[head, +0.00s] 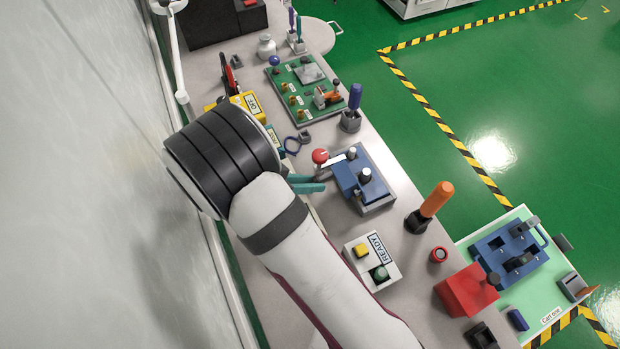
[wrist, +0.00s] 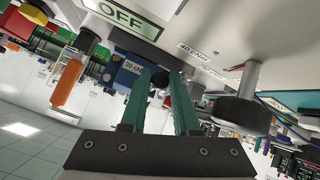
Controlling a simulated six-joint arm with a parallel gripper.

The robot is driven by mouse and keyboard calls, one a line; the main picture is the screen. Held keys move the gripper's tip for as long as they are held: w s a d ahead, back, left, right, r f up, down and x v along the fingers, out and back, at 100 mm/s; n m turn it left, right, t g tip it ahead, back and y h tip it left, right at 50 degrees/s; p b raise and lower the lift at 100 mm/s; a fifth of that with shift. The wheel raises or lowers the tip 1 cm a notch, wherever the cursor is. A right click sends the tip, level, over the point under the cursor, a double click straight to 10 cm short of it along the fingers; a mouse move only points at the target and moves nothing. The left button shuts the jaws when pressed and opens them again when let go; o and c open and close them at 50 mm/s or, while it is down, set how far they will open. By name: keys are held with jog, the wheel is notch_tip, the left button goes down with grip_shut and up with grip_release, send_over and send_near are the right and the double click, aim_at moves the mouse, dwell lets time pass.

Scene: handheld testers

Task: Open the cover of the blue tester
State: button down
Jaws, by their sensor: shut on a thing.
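The blue tester (head: 378,189) sits on the bench to the right of my gripper in the head view. Its top carries light-capped knobs, and a grey edge shows below. I cannot tell its cover's position from here. My gripper (head: 322,183) has teal fingers that reach toward the tester's left side. In the wrist view my gripper (wrist: 162,82) is shut on a small dark round knob (wrist: 160,78) between the fingertips. A blue box (wrist: 130,72) with a "30 ohm" label is just behind it. What the knob is fixed to is hidden.
A red ball knob (head: 320,156) stands close above my fingers. A READY box (head: 358,270) and an orange handle (head: 437,199) stand nearby. A green board (head: 290,75) lies farther up the bench. A grey panel marked OFF (wrist: 130,15) and a black knob (wrist: 242,113) are close in the wrist view.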

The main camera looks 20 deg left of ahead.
aim_at(327, 174)
jog(key=shift+a, duration=0.15)
jog(key=c, duration=0.7)
grip_release()
jog(key=shift+o, duration=0.2)
notch_tip(327, 174, up, 4)
jog(key=shift+f, duration=0.15)
jog(key=d+r, duration=0.2)
jog(key=d, duration=0.1)
jog(key=d+r, duration=0.2)
jog(key=d, duration=0.2)
jog(key=w+d+r, duration=0.1)
jog(key=d+r, duration=0.1)
jog(key=d, duration=0.2)
jog(key=shift+w+r, duration=0.1)
jog(key=shift+r, duration=0.3)
jog(key=shift+d+r, duration=0.25)
jog(key=shift+d, duration=0.15)
